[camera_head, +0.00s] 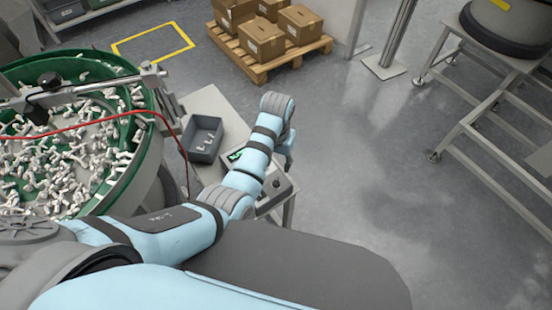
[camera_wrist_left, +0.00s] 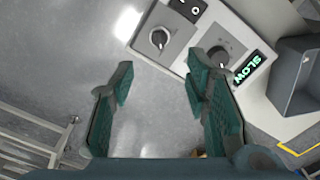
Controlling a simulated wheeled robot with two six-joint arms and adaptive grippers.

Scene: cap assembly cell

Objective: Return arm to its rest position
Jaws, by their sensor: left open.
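My left arm (camera_head: 245,175) reaches out from the left in the head view, across the small bench. Its wrist is bent at the far end and mostly hides the gripper in that view. In the left wrist view my left gripper (camera_wrist_left: 160,80) is open, with nothing between its two green-padded fingers. Beyond the fingers are bare floor and the edge of a grey control panel (camera_wrist_left: 180,25). My right gripper is in neither view.
A green-rimmed bowl feeder (camera_head: 150,150) full of white parts stands at left. A grey bin (camera_head: 205,138) with a few white pieces sits on the bench (camera_head: 205,100). Cartons (camera_head: 262,40) stand on a pallet behind. A metal stand (camera_head: 465,125) is at right. Open floor lies between.

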